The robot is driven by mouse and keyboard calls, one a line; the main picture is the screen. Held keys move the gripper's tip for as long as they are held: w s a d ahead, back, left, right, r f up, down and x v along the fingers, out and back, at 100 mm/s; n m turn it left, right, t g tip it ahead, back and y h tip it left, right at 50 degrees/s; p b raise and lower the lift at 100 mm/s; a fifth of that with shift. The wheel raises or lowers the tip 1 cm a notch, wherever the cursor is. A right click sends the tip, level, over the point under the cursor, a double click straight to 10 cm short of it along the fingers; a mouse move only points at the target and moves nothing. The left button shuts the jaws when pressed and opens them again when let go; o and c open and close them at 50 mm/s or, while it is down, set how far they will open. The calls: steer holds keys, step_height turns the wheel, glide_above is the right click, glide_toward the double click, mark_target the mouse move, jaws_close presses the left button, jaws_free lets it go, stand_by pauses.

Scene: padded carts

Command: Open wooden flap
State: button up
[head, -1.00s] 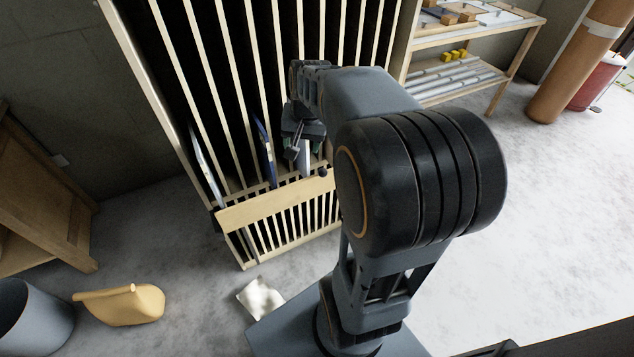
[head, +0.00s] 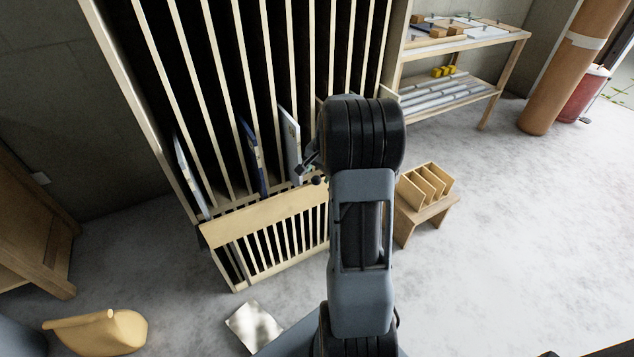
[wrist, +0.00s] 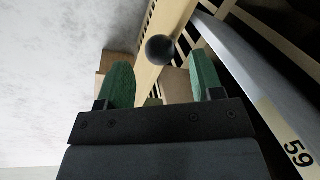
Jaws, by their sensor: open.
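The wooden flap (head: 265,212) is a pale plank across the front of a tall slatted rack, above its lower slats. It appears closed. A round black knob (head: 316,180) sits at its right end. The wrist view shows the knob (wrist: 160,49) and the flap (wrist: 163,25) as a slanting pale strip. My gripper (wrist: 162,80) is open, with green-padded fingers. The knob shows between and just beyond the fingertips; I see no contact. In the head view my gripper (head: 306,168) is partly hidden by my arm, close to the knob.
Thin panels stand in the rack, including a pale one (head: 290,145) right behind my gripper; it bears the number 59 (wrist: 298,153). A stool with a slotted wooden box (head: 425,183) stands right of the rack. A shiny sheet (head: 254,327) lies on the floor in front.

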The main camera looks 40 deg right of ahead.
mark_target(317, 177)
steer(key=shift+w+a+f, duration=0.1)
steer(key=shift+w+f, duration=0.1)
steer(key=shift+f, duration=0.85)
steer(key=shift+w+a+f, duration=0.1)
steer(key=shift+w+f, duration=0.05)
steer(key=shift+f, duration=0.85)
jaws_close()
